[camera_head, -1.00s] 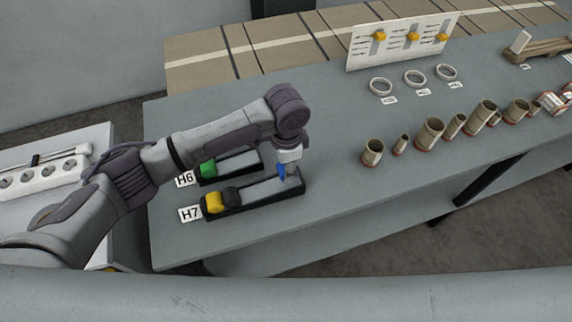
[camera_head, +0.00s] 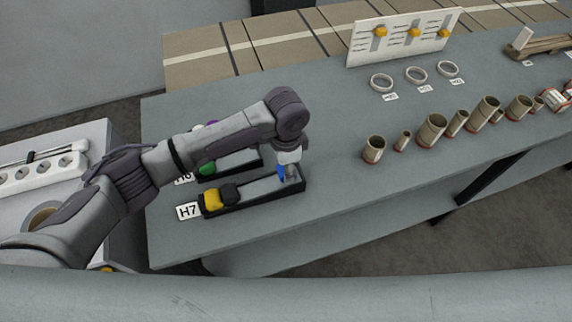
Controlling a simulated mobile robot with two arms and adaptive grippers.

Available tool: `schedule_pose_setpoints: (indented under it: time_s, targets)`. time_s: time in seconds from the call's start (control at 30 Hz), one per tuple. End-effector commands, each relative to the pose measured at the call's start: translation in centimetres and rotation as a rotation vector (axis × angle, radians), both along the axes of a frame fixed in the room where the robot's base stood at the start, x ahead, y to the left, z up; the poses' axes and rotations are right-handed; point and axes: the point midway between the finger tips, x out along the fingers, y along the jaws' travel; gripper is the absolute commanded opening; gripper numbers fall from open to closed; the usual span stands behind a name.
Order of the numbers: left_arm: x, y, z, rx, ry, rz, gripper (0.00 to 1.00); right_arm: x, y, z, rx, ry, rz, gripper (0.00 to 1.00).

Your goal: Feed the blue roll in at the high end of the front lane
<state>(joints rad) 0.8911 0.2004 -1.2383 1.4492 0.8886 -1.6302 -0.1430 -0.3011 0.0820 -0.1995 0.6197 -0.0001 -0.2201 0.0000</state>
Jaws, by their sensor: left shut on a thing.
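The blue roll (camera_head: 281,173) is in my left gripper (camera_head: 287,172), which is shut on it at the right end of the front lane (camera_head: 262,196), labelled H7. The gripper covers part of the roll, and I cannot tell whether it touches the lane floor. A yellow roll (camera_head: 212,200) and a black roll (camera_head: 230,192) sit together at the lane's left end. The grey floor between them and the gripper is bare. My right gripper does not show.
Behind lies another lane (camera_head: 240,161) with a green roll (camera_head: 207,168), partly under my left arm. A purple thing (camera_head: 212,123) shows behind the arm. Several brown tubes (camera_head: 432,131) and white rings (camera_head: 416,75) stand to the right. The table (camera_head: 330,205) between is clear.

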Motion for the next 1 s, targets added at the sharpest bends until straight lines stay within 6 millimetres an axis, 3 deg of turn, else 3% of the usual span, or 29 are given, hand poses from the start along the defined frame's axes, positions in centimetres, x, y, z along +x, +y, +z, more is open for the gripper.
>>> schedule_pose_setpoints:
  time_s: [0.47, 0.5, 0.63, 0.87, 0.97, 1.0]
  targets:
    - [-0.02, -0.05, -0.96, -0.001, 0.001, -0.001, 0.13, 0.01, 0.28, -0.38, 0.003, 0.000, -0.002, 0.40]
    - [-0.03, -0.05, -0.96, -0.001, 0.001, -0.001, 0.49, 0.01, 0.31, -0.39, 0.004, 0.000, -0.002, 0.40]
    - [-0.02, -0.05, -0.95, -0.001, 0.001, -0.001, 0.71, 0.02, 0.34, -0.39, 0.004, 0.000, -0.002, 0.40]
    - [-0.03, -0.05, -0.95, -0.001, 0.001, -0.001, 0.72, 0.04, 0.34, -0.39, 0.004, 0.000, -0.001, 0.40]
    - [-0.03, -0.05, -0.96, -0.001, 0.001, -0.001, 0.89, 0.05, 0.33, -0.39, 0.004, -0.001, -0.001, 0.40]
    - [-0.03, -0.05, -0.96, -0.001, 0.001, -0.001, 0.89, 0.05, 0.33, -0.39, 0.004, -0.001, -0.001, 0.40]
